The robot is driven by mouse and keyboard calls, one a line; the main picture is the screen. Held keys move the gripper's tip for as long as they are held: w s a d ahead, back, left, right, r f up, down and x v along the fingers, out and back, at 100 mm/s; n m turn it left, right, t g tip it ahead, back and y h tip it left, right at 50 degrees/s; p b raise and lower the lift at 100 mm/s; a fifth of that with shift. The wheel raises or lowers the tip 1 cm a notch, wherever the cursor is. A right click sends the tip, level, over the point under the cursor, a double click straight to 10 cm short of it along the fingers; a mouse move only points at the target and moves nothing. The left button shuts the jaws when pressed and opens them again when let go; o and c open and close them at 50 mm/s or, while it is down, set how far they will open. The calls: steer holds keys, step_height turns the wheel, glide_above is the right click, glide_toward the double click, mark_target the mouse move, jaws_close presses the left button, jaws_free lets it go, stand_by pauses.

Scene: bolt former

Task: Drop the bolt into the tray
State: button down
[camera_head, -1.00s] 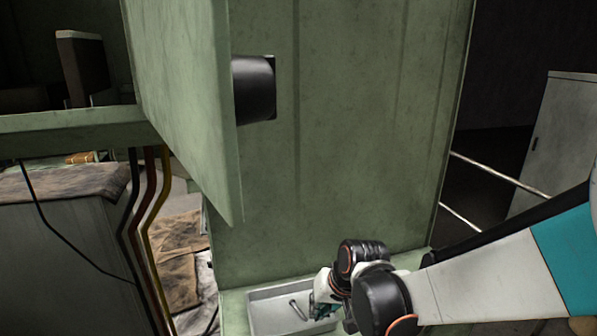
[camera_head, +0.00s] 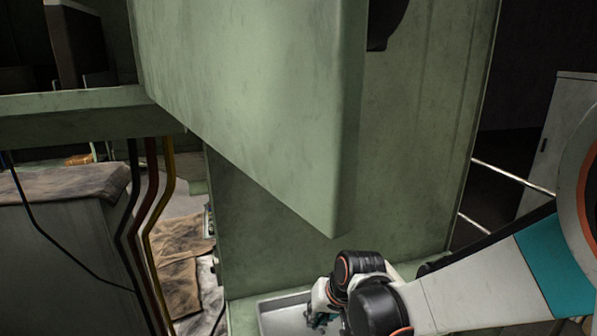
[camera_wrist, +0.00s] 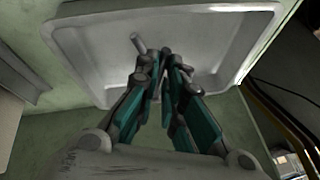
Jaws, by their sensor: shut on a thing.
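The tray (camera_head: 272,303) is a shallow pale grey pan at the bottom of the head view, on a green ledge. It fills the top of the wrist view (camera_wrist: 225,28). My gripper (camera_head: 318,320) points down over the tray. In the wrist view its dark and teal fingers (camera_wrist: 163,58) are close together over the tray floor. They are shut on the bolt (camera_wrist: 138,42), a small grey metal rod whose end sticks out to the left of the fingertips. The rest of the bolt is hidden by the fingers. I cannot tell how far it is above the tray floor.
A large green panel (camera_head: 260,110) hangs left of and above my arm, in front of the green machine wall (camera_head: 415,150). Black, red and yellow cables (camera_head: 160,215) run down at the left. A grey cabinet (camera_head: 560,140) stands at the right.

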steer(key=shift+f, duration=0.3)
steer(key=c, duration=1.6)
jaws_free()
steer(key=shift+r, duration=0.2)
steer(key=v, duration=1.2)
steer(key=shift+f, duration=0.2)
steer(key=s+d+f+t+h+b, duration=0.1)
steer(key=s+d+f+b, duration=0.5)
steer(key=f+b, duration=0.3)
steer(key=s+d+f+t+h+b, duration=0.1)
steer(key=s+d+f+b, duration=0.5)
steer(key=b, duration=0.8)
step_height(320, 180, down, 5)
steer(key=shift+s+d+r+t+h, duration=0.2)
steer(key=shift+s+d+t+h, duration=0.15)
steer(key=shift+s+h, duration=0.45)
